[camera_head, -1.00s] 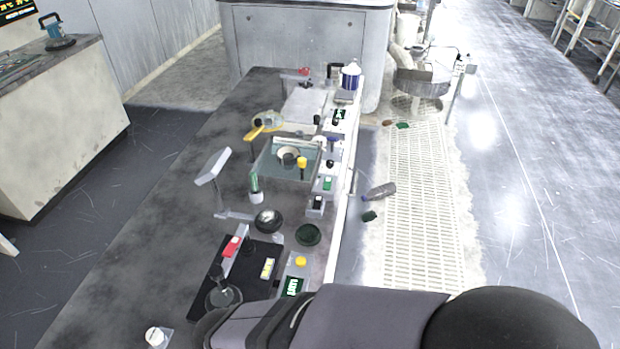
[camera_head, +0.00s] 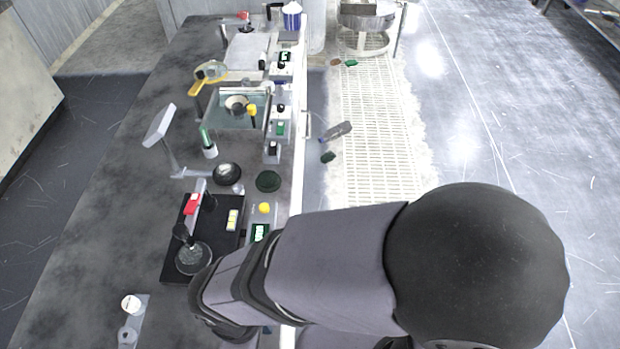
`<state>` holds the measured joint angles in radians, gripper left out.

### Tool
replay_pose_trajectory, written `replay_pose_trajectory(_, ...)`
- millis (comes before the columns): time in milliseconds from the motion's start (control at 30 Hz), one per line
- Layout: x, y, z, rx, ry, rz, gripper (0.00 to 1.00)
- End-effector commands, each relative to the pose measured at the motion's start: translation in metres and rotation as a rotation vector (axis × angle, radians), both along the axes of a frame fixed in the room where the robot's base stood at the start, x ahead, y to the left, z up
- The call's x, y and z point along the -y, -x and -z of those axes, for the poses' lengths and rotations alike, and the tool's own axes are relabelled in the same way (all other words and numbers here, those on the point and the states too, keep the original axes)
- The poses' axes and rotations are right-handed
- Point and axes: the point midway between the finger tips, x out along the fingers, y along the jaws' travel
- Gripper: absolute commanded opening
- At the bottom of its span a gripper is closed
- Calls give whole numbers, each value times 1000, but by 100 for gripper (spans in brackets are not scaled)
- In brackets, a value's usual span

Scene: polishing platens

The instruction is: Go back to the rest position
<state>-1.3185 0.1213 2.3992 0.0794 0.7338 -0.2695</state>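My arm reaches in from the bottom right of the head view, over the near end of the long dark workbench (camera_head: 90,215). Its dark rounded joint and grey links fill the lower right. The last visible link ends above the bench, just beside the black platen base (camera_head: 172,265). My gripper and its fingertips are not visible. I cannot see whether anything is held.
The black base bears a round glassy disc (camera_head: 194,258) and a red part (camera_head: 193,204). A dark bowl (camera_head: 227,173), a green dish (camera_head: 268,181) and a sunken basin (camera_head: 222,118) lie farther back. White-topped containers (camera_head: 131,304) stand front left. The bench's left side is clear.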

Motion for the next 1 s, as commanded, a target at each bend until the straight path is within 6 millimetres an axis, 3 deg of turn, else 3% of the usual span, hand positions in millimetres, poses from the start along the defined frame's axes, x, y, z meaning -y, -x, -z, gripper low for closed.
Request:
replay_pose_trajectory(200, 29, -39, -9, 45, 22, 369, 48)
replay_pose_trajectory(367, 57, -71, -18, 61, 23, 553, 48)
replay_pose_trajectory(700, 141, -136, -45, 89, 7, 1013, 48)
replay_pose_trajectory(1000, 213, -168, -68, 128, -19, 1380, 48)
